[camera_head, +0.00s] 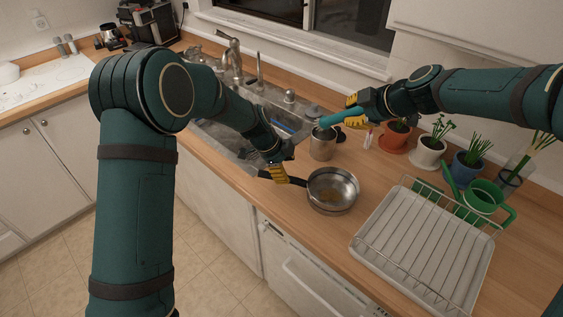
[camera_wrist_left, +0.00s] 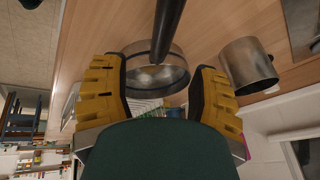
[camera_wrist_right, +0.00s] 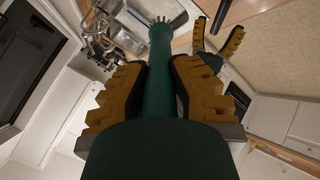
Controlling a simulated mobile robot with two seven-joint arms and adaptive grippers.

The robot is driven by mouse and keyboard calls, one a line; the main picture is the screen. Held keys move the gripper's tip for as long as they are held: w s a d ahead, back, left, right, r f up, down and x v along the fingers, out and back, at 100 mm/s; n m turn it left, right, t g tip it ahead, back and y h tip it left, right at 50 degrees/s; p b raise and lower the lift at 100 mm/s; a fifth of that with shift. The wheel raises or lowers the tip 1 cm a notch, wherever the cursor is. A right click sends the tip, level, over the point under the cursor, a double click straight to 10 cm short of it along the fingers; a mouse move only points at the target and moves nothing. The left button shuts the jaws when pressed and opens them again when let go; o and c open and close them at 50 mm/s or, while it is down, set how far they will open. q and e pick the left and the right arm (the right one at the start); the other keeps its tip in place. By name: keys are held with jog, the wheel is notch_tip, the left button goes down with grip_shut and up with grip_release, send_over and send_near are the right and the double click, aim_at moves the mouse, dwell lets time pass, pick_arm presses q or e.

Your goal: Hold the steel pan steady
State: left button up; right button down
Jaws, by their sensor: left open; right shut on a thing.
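My left gripper (camera_head: 286,176) is open at that handle. In the left wrist view the handle (camera_wrist_left: 168,25) runs between the lines of the two spread fingers, with the pan (camera_wrist_left: 157,72) beyond. I cannot tell whether a finger touches it. My right gripper (camera_head: 354,111) is shut on a teal brush (camera_head: 334,117), held above a steel canister (camera_head: 322,145). Its bristles show in the right wrist view (camera_wrist_right: 166,22).
A dish rack (camera_head: 420,240) stands right of the pan. Potted plants (camera_head: 428,150) and a green watering can (camera_head: 482,198) line the back right. The sink (camera_head: 220,130) with its faucet (camera_head: 233,58) lies to the left. Bare counter lies around the pan.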

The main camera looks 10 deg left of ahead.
aim_at(294, 179)
pick_arm(q)
jog(key=x, duration=0.9)
grip_shut()
dwell(0.7)
